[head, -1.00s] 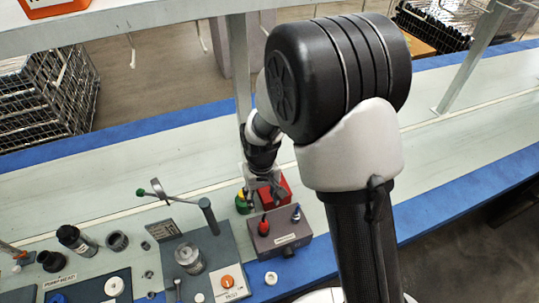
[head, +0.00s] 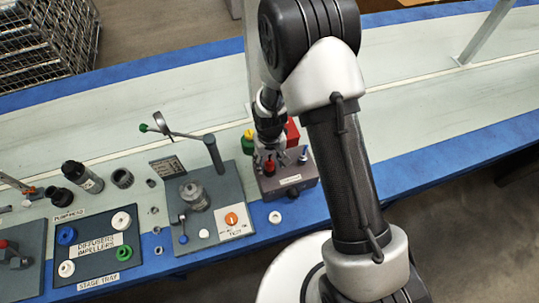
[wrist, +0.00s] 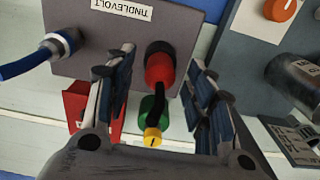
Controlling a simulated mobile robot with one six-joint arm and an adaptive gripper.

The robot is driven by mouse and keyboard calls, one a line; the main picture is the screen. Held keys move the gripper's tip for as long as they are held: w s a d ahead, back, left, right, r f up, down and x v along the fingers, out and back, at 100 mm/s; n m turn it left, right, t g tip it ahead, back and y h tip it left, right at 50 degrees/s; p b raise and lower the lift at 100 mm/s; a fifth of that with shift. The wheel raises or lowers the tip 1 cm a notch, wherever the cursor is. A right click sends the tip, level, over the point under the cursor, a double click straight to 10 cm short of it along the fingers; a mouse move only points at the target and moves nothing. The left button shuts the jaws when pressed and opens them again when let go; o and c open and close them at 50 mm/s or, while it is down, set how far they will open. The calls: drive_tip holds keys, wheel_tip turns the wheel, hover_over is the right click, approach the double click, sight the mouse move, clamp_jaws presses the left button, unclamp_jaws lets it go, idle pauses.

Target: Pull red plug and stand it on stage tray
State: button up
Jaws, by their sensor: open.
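The red plug (head: 269,170) stands in the grey labelled box (head: 300,193), beside a blue plug (head: 304,154). In the wrist view the red plug (wrist: 159,68) has a black top and cable and appears between my open fingers. My gripper (head: 266,158) is above the box with its fingers on both sides of the plug; contact with it is not visible. The dark stage tray (head: 92,271), at lower left, holds blue, white and green rings around its label.
A red block (head: 292,131) and a green-and-yellow object (head: 248,141) stand behind the box. Left of it is a grey test station (head: 228,180) with a lever and orange knob. Dark cylinders (head: 82,177) stand behind the tray.

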sight(270, 161)
drive_tip(key=shift+f, duration=0.9)
clamp_jaws()
idle(0.4)
drive_tip(key=shift+r+p, duration=0.35)
drive_tip(key=shift+r, duration=0.4)
idle(0.7)
drive_tip(key=shift+r+p, duration=1.35)
drive_tip(key=shift+r, duration=0.65)
